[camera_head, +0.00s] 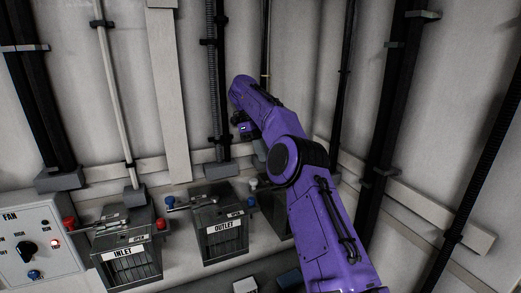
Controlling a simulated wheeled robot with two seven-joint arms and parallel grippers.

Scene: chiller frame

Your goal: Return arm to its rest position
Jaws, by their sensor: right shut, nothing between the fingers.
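My purple right arm (327,225) comes in from the lower right. It rises to a dark round joint (284,162) and bends up and left, then folds back down at the wrist (243,128). My right gripper (259,160) is shut and empty, largely hidden behind the forearm. It hangs near the wall, above the valve boxes. It holds nothing. My left gripper is not in view.
The INLET box (125,262) and OUTLET box (222,236) have levers on top. A third box is partly hidden behind my arm. A FAN panel (35,245) with a black knob stands at left. Black pipes (395,100) run up the wall.

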